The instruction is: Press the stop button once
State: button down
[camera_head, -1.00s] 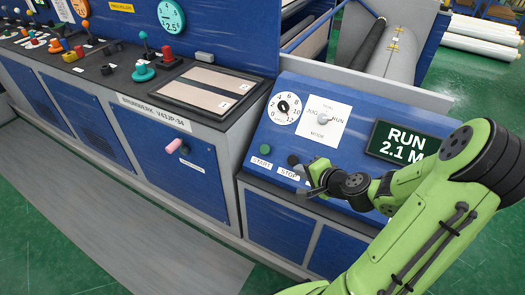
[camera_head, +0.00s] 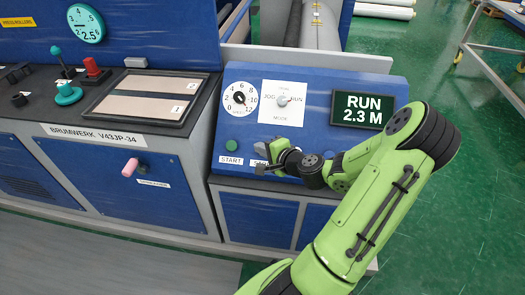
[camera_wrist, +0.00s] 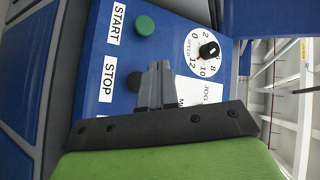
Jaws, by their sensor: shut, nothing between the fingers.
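The blue control panel carries a STOP label (camera_wrist: 107,86) with a dark stop button (camera_wrist: 134,80) beside it, partly hidden by my fingers in the wrist view. My gripper (camera_wrist: 160,66) is shut and empty, its fingertips overlapping the edge of that button in the picture. Whether they touch it I cannot tell. In the head view my gripper (camera_head: 262,167) is at the panel's lower left, covering much of the stop button's area. A green start button (camera_wrist: 145,25) sits beside the START label (camera_wrist: 116,23). The display (camera_head: 362,111) reads RUN 2.3 M.
A speed dial (camera_head: 240,98) and a JOG/RUN mode switch (camera_head: 284,101) sit above the buttons. A console (camera_head: 120,110) with a red knob and a teal knob stands to the left. Green floor lies open to the right.

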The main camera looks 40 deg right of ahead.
jog(key=d+f, duration=0.1)
jog(key=w+d+f+b, duration=0.1)
jog(key=f, duration=0.1)
jog(key=w+d+f+b, duration=0.1)
jog(key=f, duration=0.1)
jog(key=shift+w+d, duration=0.15)
jog(key=shift+w, duration=0.1)
dwell(1.8)
jog(key=shift+w+d+f+b, duration=0.2)
jog(key=shift+f+b, duration=0.2)
jog(key=shift+b, duration=0.05)
jog(key=shift+w+d+f+b, duration=0.3)
jog(key=shift+d+f+b, duration=0.15)
jog(key=shift+f, duration=0.2)
dwell(0.9)
dwell(0.4)
jog(key=shift+s+a+r+p, duration=0.25)
jog(key=shift+a+r+p, duration=0.1)
jog(key=shift+r, duration=0.15)
jog(key=shift+s+a+r+p, duration=0.25)
jog(key=shift+a+r+p, duration=0.05)
jog(key=shift+r, duration=0.2)
jog(key=r, duration=0.1)
jog(key=s+a+r+p, duration=0.2)
jog(key=r, duration=0.1)
jog(key=shift+a, duration=0.25)
